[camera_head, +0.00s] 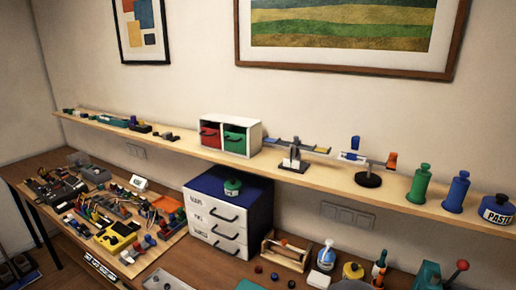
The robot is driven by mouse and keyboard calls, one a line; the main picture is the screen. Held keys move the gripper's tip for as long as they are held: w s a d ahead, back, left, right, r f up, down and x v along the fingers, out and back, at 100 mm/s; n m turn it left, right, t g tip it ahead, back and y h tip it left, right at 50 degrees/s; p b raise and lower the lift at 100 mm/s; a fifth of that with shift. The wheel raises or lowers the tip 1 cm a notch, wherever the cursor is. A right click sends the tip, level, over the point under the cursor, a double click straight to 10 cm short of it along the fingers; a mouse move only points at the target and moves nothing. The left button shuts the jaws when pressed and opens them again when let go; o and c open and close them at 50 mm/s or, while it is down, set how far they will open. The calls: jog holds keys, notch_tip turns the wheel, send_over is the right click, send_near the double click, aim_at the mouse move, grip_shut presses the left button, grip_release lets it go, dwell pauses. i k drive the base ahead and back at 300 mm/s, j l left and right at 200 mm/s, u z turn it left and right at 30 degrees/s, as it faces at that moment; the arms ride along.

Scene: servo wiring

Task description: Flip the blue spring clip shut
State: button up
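On the wall shelf, a small blue upright piece (355,142) rises from a white and blue mount, the part that looks most like the blue spring clip. Its lever seems raised, but it is too small to be sure. An orange upright piece (392,159) stands to its right, by a round black base (368,180). To the left, a black stand (293,163) carries a bar with a flat blue piece (283,139) and an orange-yellow piece (321,149). My gripper is not in view.
The narrow wooden shelf (180,145) also holds a white box with red and green drawers (228,120), green (420,184) and blue (457,191) bottles and a paste jar (496,209). Below, the bench is crowded with parts, a drawer cabinet (213,235) and tools.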

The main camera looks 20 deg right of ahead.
aim_at(356, 140)
jog(key=z, duration=1.2)
